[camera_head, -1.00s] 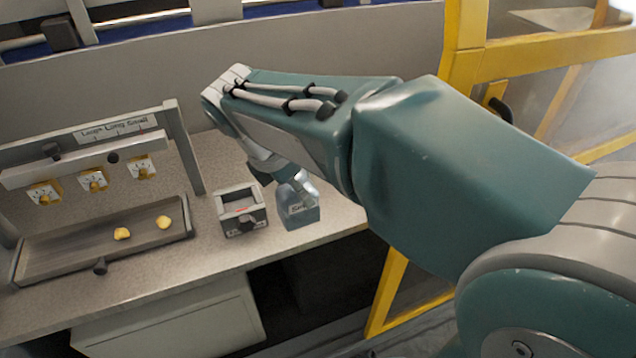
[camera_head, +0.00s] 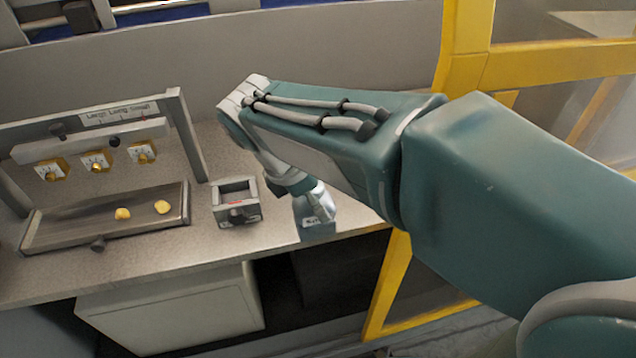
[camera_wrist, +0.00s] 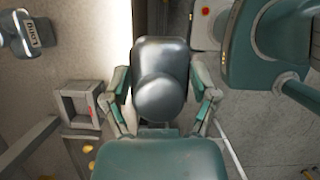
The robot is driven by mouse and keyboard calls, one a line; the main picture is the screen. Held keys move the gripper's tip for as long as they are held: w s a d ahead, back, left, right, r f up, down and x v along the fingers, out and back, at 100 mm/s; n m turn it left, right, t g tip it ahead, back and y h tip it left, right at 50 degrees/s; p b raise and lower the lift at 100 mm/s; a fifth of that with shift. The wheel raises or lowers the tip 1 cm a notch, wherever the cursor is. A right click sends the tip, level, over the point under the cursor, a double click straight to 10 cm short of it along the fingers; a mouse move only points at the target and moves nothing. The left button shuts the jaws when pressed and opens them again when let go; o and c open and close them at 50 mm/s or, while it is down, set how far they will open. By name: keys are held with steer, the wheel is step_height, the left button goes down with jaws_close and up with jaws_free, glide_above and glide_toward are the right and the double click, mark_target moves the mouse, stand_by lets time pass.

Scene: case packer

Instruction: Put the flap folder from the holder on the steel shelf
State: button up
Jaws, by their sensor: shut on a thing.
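My gripper (camera_wrist: 162,100) is shut on a dark blue-grey rounded piece (camera_wrist: 160,85), which I take to be the flap folder. Its fingers lie on either side of the piece. In the head view this piece (camera_head: 314,230) shows below my gripper (camera_head: 318,206) near the counter's front edge, with a small label I cannot read clearly. I cannot tell whether it touches the counter. To its left stands an open grey box (camera_head: 237,203) with a dark knob, possibly the holder; it also shows in the wrist view (camera_wrist: 80,103). I cannot make out the steel shelf for certain.
The wrist view shows a labelled dark fixture (camera_wrist: 30,35). A yellow frame (camera_head: 465,60) rises behind my arm at the right.

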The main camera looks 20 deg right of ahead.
steer(key=w+d+f, duration=0.1)
steer(key=w+f, duration=0.3)
steer(key=w+d+f, duration=0.1)
steer(key=w+f, duration=0.3)
steer(key=w+d+f, duration=0.1)
steer(key=w+f, duration=0.3)
steer(key=w, duration=0.1)
steer(key=shift+d+f, duration=0.25)
steer(key=shift+d, duration=0.15)
steer(key=shift+d+f, duration=0.25)
steer(key=o, duration=1.2)
steer(key=shift+a+f, duration=0.1)
steer(key=shift+a, duration=0.05)
